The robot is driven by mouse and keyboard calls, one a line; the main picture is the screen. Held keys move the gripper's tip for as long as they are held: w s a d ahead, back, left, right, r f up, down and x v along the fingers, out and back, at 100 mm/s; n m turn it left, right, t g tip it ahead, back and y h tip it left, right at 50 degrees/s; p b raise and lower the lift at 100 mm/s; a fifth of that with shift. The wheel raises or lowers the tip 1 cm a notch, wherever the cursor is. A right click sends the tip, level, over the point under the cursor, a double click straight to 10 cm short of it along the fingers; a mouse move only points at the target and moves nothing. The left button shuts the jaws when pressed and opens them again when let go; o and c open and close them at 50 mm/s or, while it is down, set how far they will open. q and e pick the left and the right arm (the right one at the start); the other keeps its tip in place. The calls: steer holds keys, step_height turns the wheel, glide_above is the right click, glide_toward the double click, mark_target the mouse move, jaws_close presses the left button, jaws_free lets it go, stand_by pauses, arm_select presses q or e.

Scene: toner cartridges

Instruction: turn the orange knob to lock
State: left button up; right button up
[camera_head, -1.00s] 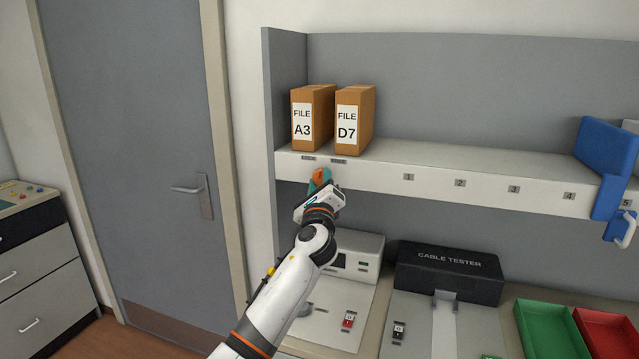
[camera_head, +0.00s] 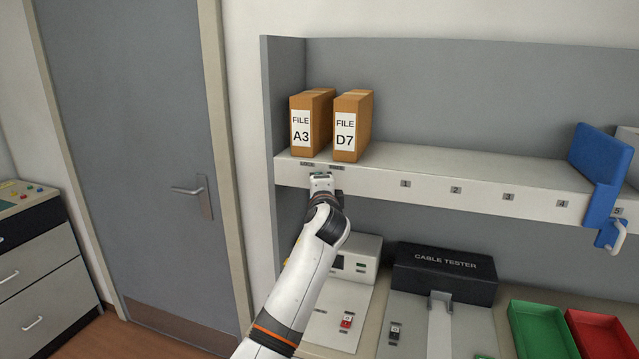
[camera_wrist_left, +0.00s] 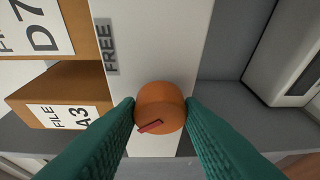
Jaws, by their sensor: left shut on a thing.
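The orange knob (camera_wrist_left: 160,107) sits on the pale front edge of the shelf (camera_head: 376,187), beside a grey label reading FREE (camera_wrist_left: 107,47). It has a dark red pointer mark on its face, slanting in the wrist view. My left gripper (camera_wrist_left: 160,112) is shut on the knob, with one green finger on each side of it. In the head view my left wrist reaches the shelf edge below the file boxes and hides the knob. My right gripper is not in view.
Boxes FILE A3 (camera_head: 301,133) and FILE D7 (camera_head: 345,133) stand on the shelf just above. A blue holder (camera_head: 598,170) is at the shelf's right. Below are a black cable tester (camera_head: 445,272), a green tray (camera_head: 512,312) and a red tray (camera_head: 572,318).

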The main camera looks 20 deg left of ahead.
arm_select(q)
steer(key=shift+n+h, duration=0.3)
steer(key=shift+n, duration=0.2)
steer(key=shift+g+p, duration=0.3)
steer(key=o, duration=1)
steer(key=b+v, duration=0.3)
steer(key=v, duration=0.9)
